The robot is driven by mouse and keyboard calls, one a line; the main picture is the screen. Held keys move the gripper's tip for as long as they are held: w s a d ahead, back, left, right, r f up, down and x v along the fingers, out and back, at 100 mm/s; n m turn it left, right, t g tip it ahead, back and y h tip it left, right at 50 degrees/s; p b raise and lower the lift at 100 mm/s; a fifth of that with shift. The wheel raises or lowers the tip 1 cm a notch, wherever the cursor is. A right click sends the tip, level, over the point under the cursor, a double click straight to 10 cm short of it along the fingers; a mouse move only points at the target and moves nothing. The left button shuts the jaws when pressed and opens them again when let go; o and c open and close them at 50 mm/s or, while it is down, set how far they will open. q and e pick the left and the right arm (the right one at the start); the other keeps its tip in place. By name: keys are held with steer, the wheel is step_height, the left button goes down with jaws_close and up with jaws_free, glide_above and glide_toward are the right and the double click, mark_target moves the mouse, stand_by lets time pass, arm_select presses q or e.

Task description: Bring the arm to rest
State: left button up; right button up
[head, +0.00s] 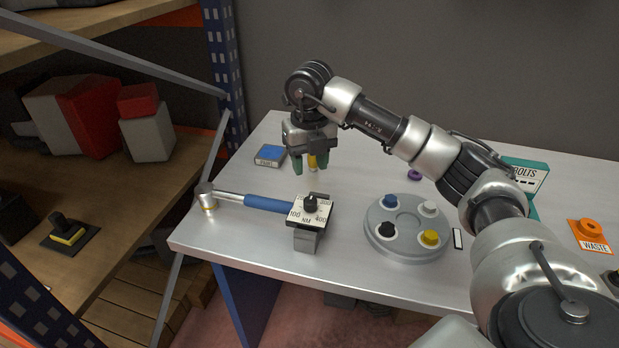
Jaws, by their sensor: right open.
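My right arm reaches in from the lower right over the table (460,285). My left gripper is not in view.
A torque wrench (265,203) lies near the left edge, its dial on a block. A blue box (269,155) is left of the gripper. A round grey tray (407,252) with coloured knobs, a green bolts box (527,174) and an orange waste piece (590,233) stand right. Shelving is left.

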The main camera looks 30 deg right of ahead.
steer(key=shift+r, duration=0.25)
stand_by(0.3)
